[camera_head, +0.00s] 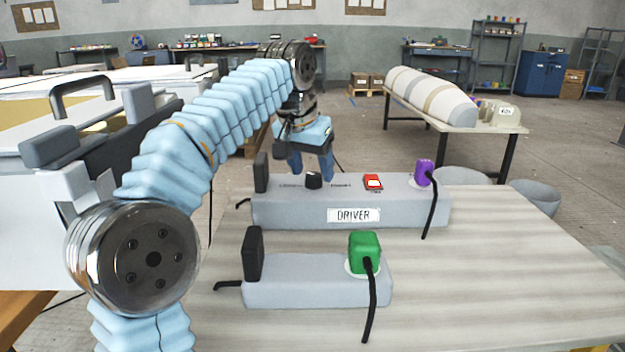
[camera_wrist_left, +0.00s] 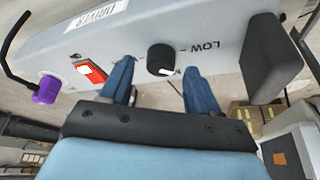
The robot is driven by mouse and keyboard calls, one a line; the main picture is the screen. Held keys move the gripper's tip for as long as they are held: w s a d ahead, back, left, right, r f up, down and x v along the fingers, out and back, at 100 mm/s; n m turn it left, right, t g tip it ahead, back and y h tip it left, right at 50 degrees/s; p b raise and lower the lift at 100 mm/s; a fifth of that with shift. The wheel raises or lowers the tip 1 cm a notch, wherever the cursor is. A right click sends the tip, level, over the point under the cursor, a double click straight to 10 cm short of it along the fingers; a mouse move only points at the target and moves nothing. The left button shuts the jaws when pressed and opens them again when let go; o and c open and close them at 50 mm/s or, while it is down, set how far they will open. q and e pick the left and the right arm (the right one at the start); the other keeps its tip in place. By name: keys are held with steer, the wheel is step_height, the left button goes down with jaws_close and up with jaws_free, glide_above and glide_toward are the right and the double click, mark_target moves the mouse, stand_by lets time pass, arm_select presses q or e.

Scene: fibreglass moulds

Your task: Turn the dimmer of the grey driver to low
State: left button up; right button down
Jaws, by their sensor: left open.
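The grey driver (camera_head: 350,201), a long box labelled DRIVER, lies on the table and also shows in the left wrist view (camera_wrist_left: 170,28). Its dimmer is a round black knob (camera_head: 313,181) on top, seen closer in the left wrist view (camera_wrist_left: 160,58). A white mark on the knob's rim faces my gripper, and the printed word LOW is beside it, toward the black end block. My left gripper (camera_head: 312,175) is open, with blue fingers on either side of the knob. Contact with the knob cannot be told. My right gripper is not in view.
A red-and-white switch (camera_head: 373,182) and purple plug (camera_head: 424,172) sit right of the knob; a black block (camera_head: 261,172) stands at its left. A second grey box (camera_head: 315,284) with a green plug (camera_head: 364,252) lies nearer. The table's right side (camera_head: 510,270) is clear.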

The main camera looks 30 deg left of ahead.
arm_select(q)
steer(key=shift+x, duration=0.75)
steer(key=c, duration=1)
steer(key=shift+r+n, duration=0.1)
steer(key=shift+n, duration=0.3)
steer(key=n+y+p, duration=0.1)
steer(key=n, duration=0.1)
steer(key=n+y+p, duration=0.1)
steer(key=n, duration=0.1)
steer(key=shift+d+n+g+p, duration=0.15)
steer(key=shift+n+g+p, duration=0.15)
steer(key=shift+n+g, duration=0.1)
steer(key=shift+n+y+p, duration=0.4)
steer(key=shift+n, duration=0.6)
steer(key=shift+g, duration=0.3)
